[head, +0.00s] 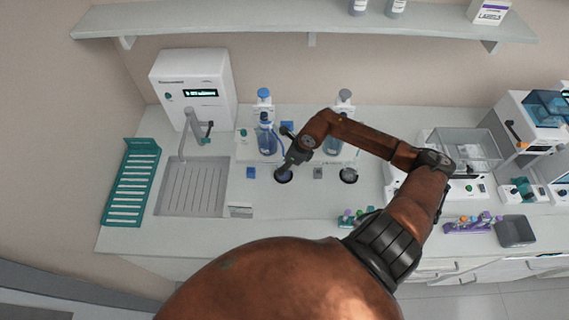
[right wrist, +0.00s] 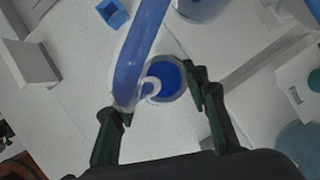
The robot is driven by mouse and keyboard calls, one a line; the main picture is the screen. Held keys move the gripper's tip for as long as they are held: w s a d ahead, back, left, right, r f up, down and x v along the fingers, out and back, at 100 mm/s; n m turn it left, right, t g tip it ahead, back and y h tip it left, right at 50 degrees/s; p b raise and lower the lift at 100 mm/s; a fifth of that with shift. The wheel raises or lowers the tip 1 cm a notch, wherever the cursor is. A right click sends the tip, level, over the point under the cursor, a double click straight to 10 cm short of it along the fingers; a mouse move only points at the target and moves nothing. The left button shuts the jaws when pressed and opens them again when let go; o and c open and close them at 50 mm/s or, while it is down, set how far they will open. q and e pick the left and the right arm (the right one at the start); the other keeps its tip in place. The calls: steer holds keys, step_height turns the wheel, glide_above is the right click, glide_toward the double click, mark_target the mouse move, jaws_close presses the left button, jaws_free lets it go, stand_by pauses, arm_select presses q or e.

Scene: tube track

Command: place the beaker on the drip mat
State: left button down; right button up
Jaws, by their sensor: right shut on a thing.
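My right gripper (head: 287,166) reaches down from the right to the front of the blue-capped dispenser station. In the right wrist view, its dark fingers (right wrist: 157,90) are around a small round clear beaker (right wrist: 165,80) with blue in it. The gripper is shut on the beaker. A blue tube crosses in front of part of it. In the head view, a black round mat (head: 284,178) shows under the gripper and appears to be the drip mat. The gripper covers most of the beaker there, and I cannot tell whether it touches the mat. My left gripper is out of view.
A blue-capped bottle (head: 265,138) stands just behind the gripper. A grey-capped bottle (head: 334,144) and another dark round mat (head: 348,176) are to the right. A sink (head: 188,190) and teal rack (head: 131,186) are left. Tube racks stand at the front right.

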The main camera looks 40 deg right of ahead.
steer(key=shift+f, duration=0.1)
steer(key=o, duration=1.1)
steer(key=shift+c, duration=0.2)
steer(key=shift+s+r, duration=0.1)
steer(key=shift+r, duration=0.2)
steer(key=b+v, duration=0.1)
steer(key=v, duration=1)
steer(key=shift+r+b, duration=0.35)
steer(key=shift+s+f, duration=0.1)
steer(key=shift+s, duration=0.1)
